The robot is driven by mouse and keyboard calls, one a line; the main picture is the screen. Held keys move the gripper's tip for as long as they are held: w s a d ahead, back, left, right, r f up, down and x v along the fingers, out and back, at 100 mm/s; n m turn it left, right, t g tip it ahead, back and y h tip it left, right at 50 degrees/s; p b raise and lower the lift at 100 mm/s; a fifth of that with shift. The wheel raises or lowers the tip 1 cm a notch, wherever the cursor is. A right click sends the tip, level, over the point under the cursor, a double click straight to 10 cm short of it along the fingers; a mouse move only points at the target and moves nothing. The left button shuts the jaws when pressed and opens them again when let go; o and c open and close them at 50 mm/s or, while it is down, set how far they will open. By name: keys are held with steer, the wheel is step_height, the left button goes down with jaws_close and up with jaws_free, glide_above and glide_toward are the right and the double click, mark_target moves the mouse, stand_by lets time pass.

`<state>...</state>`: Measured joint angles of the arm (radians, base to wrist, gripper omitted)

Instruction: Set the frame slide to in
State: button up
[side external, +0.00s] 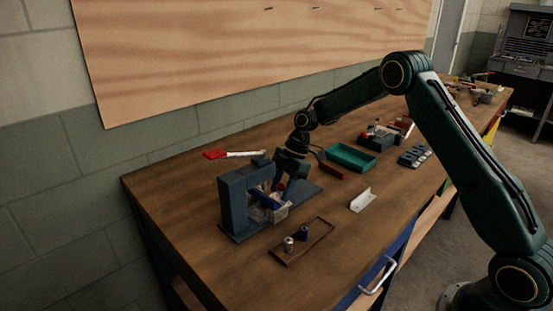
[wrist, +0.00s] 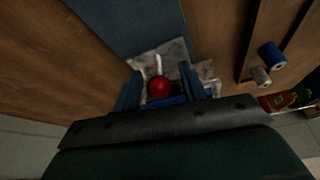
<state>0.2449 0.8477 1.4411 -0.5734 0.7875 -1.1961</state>
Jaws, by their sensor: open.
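A blue-grey fixture (side external: 232,207) with an upright frame stands on the bench in the side view. A light metal block (side external: 277,213) with blue parts sits in it. A red ball knob (side external: 281,186) shows just under my gripper (side external: 279,181). In the wrist view, the red knob (wrist: 159,87) lies between the two fingers of my gripper (wrist: 158,86), with gaps visible at its sides. A short white pin (wrist: 157,64) and a mottled grey plate (wrist: 177,50) lie beyond it. My gripper is open. Which part is the frame slide, and its position, I cannot tell.
A brown tray (side external: 275,252) with a silver and a blue cylinder stands in front of the fixture. A white angle bracket (side external: 362,200), a green tray (side external: 352,157) and a red-handled tool (side external: 216,154) lie nearby. The bench's front left is clear.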

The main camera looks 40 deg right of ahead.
steer(key=v, duration=1.3)
steer(key=shift+r, duration=0.4)
steer(key=shift+s, duration=0.1)
steer(key=s+a+r+m+t+h, duration=0.1)
steer(key=s+a+r+m, duration=0.3)
steer(key=s+r, duration=0.35)
steer(key=s+a+r+m+t+h, duration=0.1)
steer(key=s+a+r+m+t, duration=0.1)
steer(key=s+a+r+m, duration=0.5)
steer(key=s+d+f+m+t+h, duration=0.1)
steer(key=s+f+m, duration=0.1)
steer(key=s, duration=0.8)
steer(key=s+d+f+m+h, duration=0.1)
steer(key=s+d+f+m, duration=0.1)
steer(key=s, duration=0.9)
steer(key=shift+s+d+f+m+t+h, duration=0.25)
steer(key=shift+f+m+t+h, duration=0.05)
steer(key=shift+m+t, duration=0.1)
